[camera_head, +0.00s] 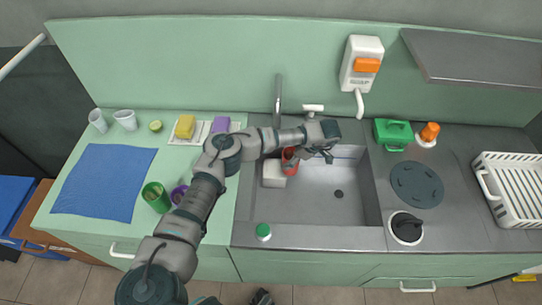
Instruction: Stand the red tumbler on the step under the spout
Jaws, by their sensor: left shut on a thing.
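The red tumbler (289,163) is at the left side of the sink, beside a pale block (274,174) that may be the step. My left gripper (311,156) reaches over the sink and is shut on the tumbler. The wrist hides part of its top, and I cannot tell if its base touches anything. A grey tap spout (278,95) rises behind the sink. A white wall dispenser (361,65) has a nozzle to the right. A dark part at the bottom edge may be my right gripper (262,297); its jaws are not clear.
The sink floor (320,205) is clear to the right. A green cup (156,196) and purple cup (179,194) stand left, near my arm. A green box (393,134) and white rack (510,188) stand right.

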